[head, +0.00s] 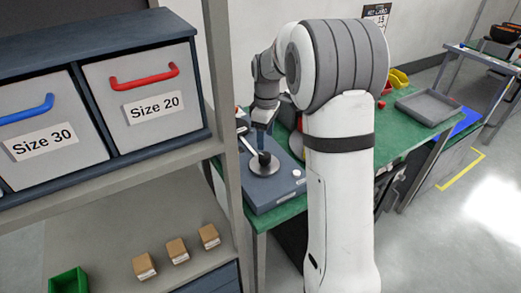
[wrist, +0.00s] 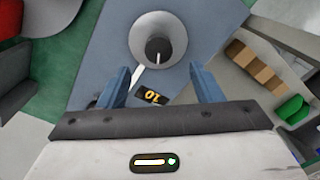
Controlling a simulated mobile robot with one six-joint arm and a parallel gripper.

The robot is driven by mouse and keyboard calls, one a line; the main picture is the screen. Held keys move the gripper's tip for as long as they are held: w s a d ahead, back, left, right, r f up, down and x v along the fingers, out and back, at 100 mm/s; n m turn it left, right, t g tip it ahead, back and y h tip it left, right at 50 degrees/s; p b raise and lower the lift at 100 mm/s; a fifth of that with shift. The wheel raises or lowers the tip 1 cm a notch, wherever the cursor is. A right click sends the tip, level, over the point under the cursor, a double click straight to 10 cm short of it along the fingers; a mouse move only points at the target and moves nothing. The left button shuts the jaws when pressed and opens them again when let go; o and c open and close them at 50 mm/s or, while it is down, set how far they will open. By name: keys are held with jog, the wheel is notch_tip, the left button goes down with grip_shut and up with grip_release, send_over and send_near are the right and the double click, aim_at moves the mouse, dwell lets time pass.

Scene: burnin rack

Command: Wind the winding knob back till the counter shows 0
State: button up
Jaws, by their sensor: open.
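The winding knob is a dark upright post (wrist: 158,48) on a round grey disc (wrist: 173,28), with a white line running from the disc toward the lower left. In the head view the knob (head: 264,158) stands on a blue-grey box (head: 285,190) on the green bench. The counter (wrist: 152,96) is a small dark display with yellow digits, upside down in the wrist view; it appears to read 10. My gripper (wrist: 160,80) is open and empty, its blue fingers apart on either side of the counter in the picture. In the head view my gripper (head: 263,128) is just above the knob.
A shelf post (head: 225,130) stands close to the left of the bench. The shelf holds drawers labelled Size 20 (head: 150,85) and Size 30 (head: 45,125), small brown boxes (head: 177,249) and a green bin (head: 68,281). A grey tray (head: 427,106) lies farther along the bench.

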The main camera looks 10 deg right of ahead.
aim_at(265, 156)
notch_tip(265, 156, down, 8)
jog(key=shift+a+r+p, duration=0.1)
jog(key=shift+p, duration=0.4)
jog(key=c, duration=0.9)
jog(key=shift+a, duration=0.35)
jog(key=shift+c, duration=0.4)
jog(key=shift+d, duration=0.3)
jog(key=shift+s+d+f, duration=0.1)
jog(key=shift+f, duration=0.15)
